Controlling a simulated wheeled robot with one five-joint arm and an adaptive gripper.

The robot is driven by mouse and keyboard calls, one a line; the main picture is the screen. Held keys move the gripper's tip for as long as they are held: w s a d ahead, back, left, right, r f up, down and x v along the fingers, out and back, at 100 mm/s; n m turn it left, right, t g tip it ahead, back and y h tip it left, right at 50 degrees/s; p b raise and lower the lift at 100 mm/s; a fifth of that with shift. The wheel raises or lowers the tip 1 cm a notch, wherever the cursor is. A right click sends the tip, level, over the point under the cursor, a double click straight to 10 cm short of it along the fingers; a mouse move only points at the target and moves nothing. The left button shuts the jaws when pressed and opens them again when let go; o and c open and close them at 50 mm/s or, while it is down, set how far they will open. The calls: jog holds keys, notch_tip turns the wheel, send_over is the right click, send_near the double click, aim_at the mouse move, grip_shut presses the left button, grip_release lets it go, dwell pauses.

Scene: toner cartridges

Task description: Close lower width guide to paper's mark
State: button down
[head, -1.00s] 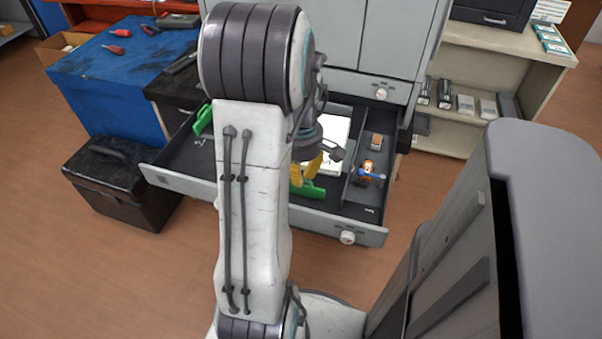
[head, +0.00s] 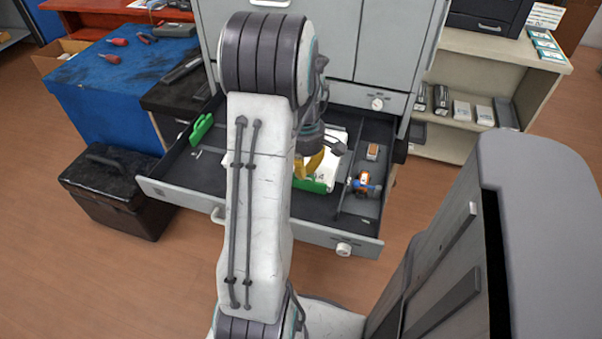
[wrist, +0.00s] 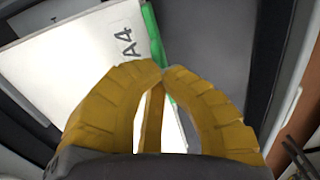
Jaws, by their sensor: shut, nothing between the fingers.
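The lower width guide (head: 321,186) is a green piece in the open drawer (head: 190,190), at the near side of a white paper stack (head: 332,153). In the wrist view the green guide (wrist: 153,42) runs along the paper's edge, seemingly against it. The paper (wrist: 60,65) shows the mark "A4" (wrist: 127,42) near that edge. My gripper (head: 314,165) has yellow fingers, shut and empty, low over the guide. In the wrist view its fingertips (wrist: 165,69) meet beside the guide and hide part of it. My arm hides part of the drawer in the head view.
A second green guide (head: 201,129) stands at the drawer's left. The right compartment holds an orange and blue item (head: 364,186) and a small brown block (head: 372,151). A black toolbox (head: 112,190) sits on the floor at left; shelves (head: 500,60) stand at right.

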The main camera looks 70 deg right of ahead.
jog(key=shift+a+f, duration=0.1)
jog(key=shift+f, duration=0.05)
jog(key=c, duration=1.2)
grip_release()
jog(key=shift+r, duration=6.1)
